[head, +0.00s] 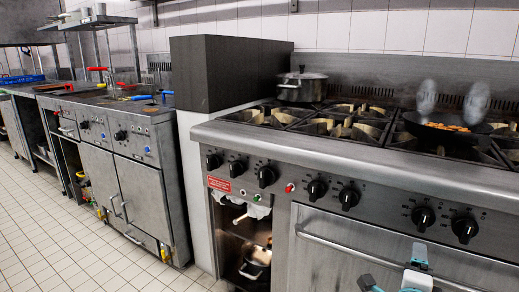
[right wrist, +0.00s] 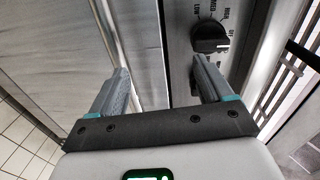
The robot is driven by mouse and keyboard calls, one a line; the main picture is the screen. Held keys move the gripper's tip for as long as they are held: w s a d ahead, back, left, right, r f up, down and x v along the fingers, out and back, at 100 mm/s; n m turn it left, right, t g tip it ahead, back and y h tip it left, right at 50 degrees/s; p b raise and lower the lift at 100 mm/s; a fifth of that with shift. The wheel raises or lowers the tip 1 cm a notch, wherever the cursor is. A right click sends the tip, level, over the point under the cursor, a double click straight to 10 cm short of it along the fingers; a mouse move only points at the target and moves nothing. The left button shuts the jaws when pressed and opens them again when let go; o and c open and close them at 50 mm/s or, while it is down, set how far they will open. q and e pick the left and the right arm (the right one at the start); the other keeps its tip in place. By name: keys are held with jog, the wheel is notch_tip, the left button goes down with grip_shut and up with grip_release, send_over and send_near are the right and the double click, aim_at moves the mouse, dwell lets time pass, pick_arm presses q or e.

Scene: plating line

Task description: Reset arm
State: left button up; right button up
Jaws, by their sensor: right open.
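My right gripper (right wrist: 160,68) is open in the right wrist view, with its two grey fingers apart and nothing between them. A black control knob (right wrist: 210,38) on a metal panel shows just beyond the right-hand finger. In the head view, white and teal parts of mine (head: 418,262) show at the bottom edge, in front of the oven door (head: 335,255). My left gripper cannot be made out in the head view.
The stove (head: 330,150) carries a lidded pot (head: 302,90) at the back left and a dark pan (head: 450,136) with orange food at the right. Two blurred grey ovals (head: 427,97) show above the pan. The tiled floor (head: 90,235) at left is clear.

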jog(key=s+a+f+n+g+y, duration=0.2)
jog(key=a+f+n+y, duration=0.1)
jog(key=f, duration=0.7)
jog(key=s+a+f+n+g+y, duration=0.2)
jog(key=s+a+f+n, duration=0.1)
jog(key=f, duration=0.7)
jog(key=s+a+f+n+g+y, duration=0.2)
jog(key=a+f+n+y, duration=0.1)
jog(key=f, duration=0.8)
jog(key=s+a+f+n+g+y, duration=0.35)
jog(key=s+a+n, duration=0.25)
jog(key=s, duration=0.2)
jog(key=s+a+f+n+g+y, duration=0.2)
jog(key=s+a+f+n+g, duration=0.3)
jog(key=s, duration=0.4)
pick_arm(q)
notch_tip(320, 180, up, 33)
jog(key=s+d+p, duration=0.1)
jog(key=p, duration=3.2)
jog(key=shift+s+m+g+p, duration=0.25)
jog(key=shift+m+g+p, duration=0.05)
jog(key=shift+p, duration=0.05)
pick_arm(e)
notch_tip(320, 180, up, 33)
jog(key=s+a+n, duration=0.1)
jog(key=shift+a+n+t, duration=0.15)
jog(key=shift+n+t, duration=0.25)
jog(key=shift+t, duration=0.05)
jog(key=shift+r, duration=0.1)
